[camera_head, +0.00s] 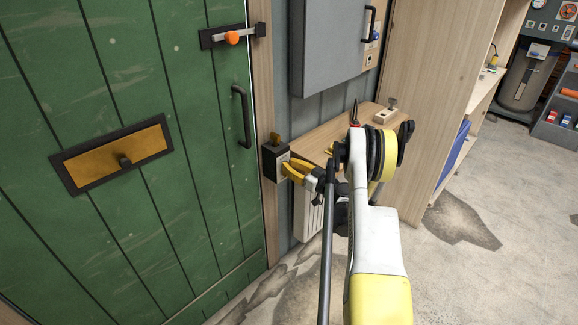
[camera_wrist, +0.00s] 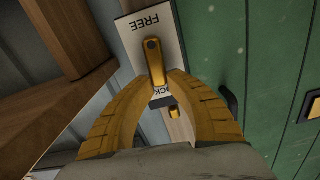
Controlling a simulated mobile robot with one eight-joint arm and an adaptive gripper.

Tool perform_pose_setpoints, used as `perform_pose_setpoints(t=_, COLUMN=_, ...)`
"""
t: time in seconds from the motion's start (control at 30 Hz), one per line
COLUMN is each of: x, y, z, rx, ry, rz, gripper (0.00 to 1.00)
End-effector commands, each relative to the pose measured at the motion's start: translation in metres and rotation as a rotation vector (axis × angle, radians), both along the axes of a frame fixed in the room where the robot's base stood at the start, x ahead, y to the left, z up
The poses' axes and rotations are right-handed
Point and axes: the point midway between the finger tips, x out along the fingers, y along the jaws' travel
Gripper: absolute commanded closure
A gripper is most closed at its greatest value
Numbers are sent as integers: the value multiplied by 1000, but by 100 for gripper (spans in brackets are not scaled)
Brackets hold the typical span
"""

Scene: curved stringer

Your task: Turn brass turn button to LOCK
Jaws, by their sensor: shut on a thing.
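The brass turn button (camera_wrist: 153,55) sits on a white label plate (camera_wrist: 137,30) in the wrist view. FREE reads upside down at the top of the plate. The LOCK label (camera_wrist: 163,91) is partly covered by my fingers below. The button's free end points down towards LOCK, between the yellow fingertips of my gripper (camera_wrist: 160,80). My gripper is shut on that end, and the fingertips hide part of it. In the head view, my gripper (camera_head: 291,170) is at the face of the dark box (camera_head: 271,160) on the door frame, where the button is hidden.
A green door (camera_head: 120,220) with a dark handle (camera_head: 241,117) and an orange-knobbed latch (camera_head: 232,37) is at the left. A grey cabinet (camera_head: 325,40) hangs above a wooden shelf (camera_head: 325,130) by the box. Open floor (camera_head: 500,260) lies at the right.

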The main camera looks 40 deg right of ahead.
Motion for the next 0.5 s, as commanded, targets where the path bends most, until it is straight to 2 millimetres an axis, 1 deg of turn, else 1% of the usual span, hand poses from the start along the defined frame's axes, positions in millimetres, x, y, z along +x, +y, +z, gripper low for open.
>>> perform_pose_setpoints(t=0.17, x=1, y=-4, z=0, rx=132, ry=9, rz=0, gripper=100)
perform_pose_setpoints(t=0.5, x=1, y=-12, z=-4, rx=453, ry=35, rz=0, gripper=100)
